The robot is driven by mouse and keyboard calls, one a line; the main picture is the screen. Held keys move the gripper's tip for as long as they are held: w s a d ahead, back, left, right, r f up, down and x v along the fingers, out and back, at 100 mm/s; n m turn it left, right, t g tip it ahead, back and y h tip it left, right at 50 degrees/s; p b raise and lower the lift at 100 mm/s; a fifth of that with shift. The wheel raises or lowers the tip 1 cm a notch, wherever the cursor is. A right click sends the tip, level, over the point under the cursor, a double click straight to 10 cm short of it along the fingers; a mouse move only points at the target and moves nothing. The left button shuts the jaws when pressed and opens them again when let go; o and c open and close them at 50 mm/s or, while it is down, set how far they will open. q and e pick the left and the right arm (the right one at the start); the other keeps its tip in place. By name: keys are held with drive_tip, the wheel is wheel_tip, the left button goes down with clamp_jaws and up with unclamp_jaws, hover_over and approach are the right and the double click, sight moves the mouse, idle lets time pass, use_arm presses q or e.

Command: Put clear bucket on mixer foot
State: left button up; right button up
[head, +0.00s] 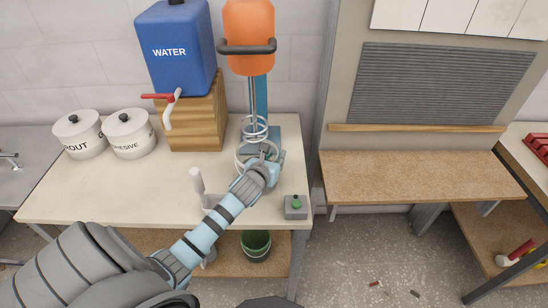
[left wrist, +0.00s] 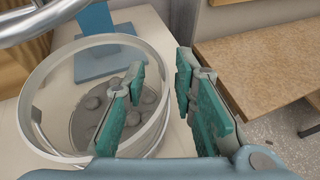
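The clear bucket (left wrist: 62,139) holds grey lumps and stands upright at the left of the left wrist view. In the head view the bucket (head: 240,162) is partly hidden by my left gripper, below the mixer's wire whisk. The blue mixer foot (head: 289,135) is behind it; in the left wrist view the foot (left wrist: 98,66) shows through and past the bucket's far wall. I cannot tell whether the bucket overlaps the foot. My left gripper (left wrist: 165,105) is open, with one teal-padded finger inside the rim and the other outside. It also shows in the head view (head: 270,160). My right gripper is out of view.
The orange mixer head (head: 249,40) and whisk (head: 255,130) hang above. A blue water tank (head: 176,45) on a wooden block and two white pots (head: 130,135) stand left. A grey box with a green button (head: 296,206) is near the table's front right corner.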

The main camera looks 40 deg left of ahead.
use_arm(q)
drive_tip(key=p+v, duration=0.1)
drive_tip(key=v, duration=1.1)
drive_tip(key=shift+p, duration=0.4)
